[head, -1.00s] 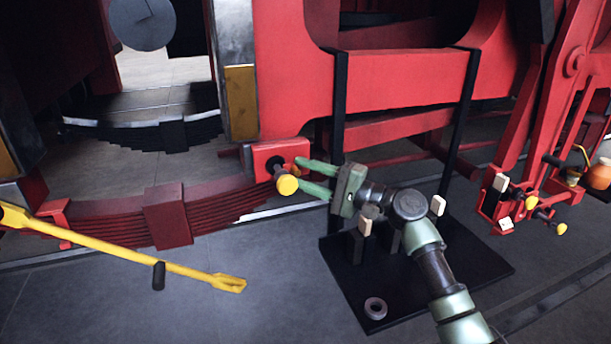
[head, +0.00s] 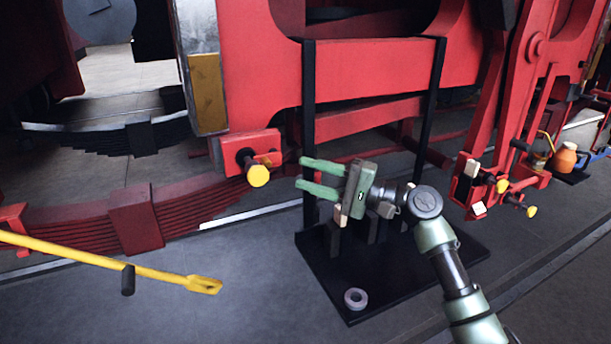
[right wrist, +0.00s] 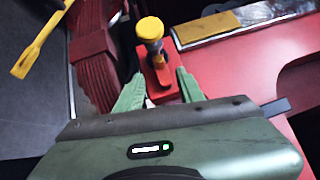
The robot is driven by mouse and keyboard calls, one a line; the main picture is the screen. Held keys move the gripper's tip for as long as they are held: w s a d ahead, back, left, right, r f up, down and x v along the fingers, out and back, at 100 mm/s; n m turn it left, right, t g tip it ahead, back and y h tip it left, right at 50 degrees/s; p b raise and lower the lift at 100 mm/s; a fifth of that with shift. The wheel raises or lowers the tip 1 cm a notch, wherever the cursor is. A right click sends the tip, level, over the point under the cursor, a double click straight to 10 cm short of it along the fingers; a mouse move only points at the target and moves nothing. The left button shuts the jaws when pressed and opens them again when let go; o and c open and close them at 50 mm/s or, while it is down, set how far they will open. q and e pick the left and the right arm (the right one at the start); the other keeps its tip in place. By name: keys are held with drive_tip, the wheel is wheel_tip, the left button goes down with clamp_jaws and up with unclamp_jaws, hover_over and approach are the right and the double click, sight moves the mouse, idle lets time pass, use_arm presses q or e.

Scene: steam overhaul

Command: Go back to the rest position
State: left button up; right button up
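My right gripper (head: 312,178) is open and empty, its two green fingers pointing left. It is to the right of the yellow-ended pin (head: 257,175) and apart from it. The pin sits in a red bracket (head: 235,145) at the end of the red leaf spring (head: 135,222). In the right wrist view the pin (right wrist: 150,30) shows beyond the open fingers (right wrist: 160,92), with nothing between them. My left gripper is not in view.
A black stand base (head: 390,285) with wooden-tipped posts and a metal ring (head: 355,298) lies below my right arm. A yellow bar (head: 100,258) reaches in from the left. A red frame (head: 380,75) rises behind. An orange jug (head: 563,158) stands far right.

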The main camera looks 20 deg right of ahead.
drive_tip(key=s+a+f+n+g+h, duration=0.25)
drive_tip(key=s+a+f, duration=0.2)
drive_tip(key=f, duration=0.45)
drive_tip(key=s+a+f+n+g+h, duration=0.25)
drive_tip(key=s+f, duration=0.25)
drive_tip(key=f, duration=0.4)
drive_tip(key=s+a+f+n+g+h, duration=0.1)
drive_tip(key=s+a+f+n, duration=0.3)
drive_tip(key=f, duration=0.5)
drive_tip(key=s+d+f+n+g+h, duration=0.1)
drive_tip(key=s+d+f+h, duration=0.15)
drive_tip(key=s, duration=0.55)
drive_tip(key=s+d+f+n+g+h, duration=0.1)
drive_tip(key=s+f+g+h, duration=0.15)
drive_tip(key=s, duration=0.45)
drive_tip(key=s+d+f+n+h, duration=0.1)
drive_tip(key=s+d+f+h, duration=0.15)
drive_tip(key=s, duration=0.55)
wheel_tip(320, 180, down, 27)
drive_tip(key=s+g, duration=0.1)
drive_tip(key=g, duration=0.1)
drive_tip(key=s+d+f, duration=0.2)
drive_tip(key=s+f, duration=1.3)
drive_tip(key=s, duration=0.1)
drive_tip(key=shift+s+d+f+n+g+h, duration=0.25)
drive_tip(key=shift+s+n+g+h, duration=0.05)
drive_tip(key=shift+s+g+h, duration=0.05)
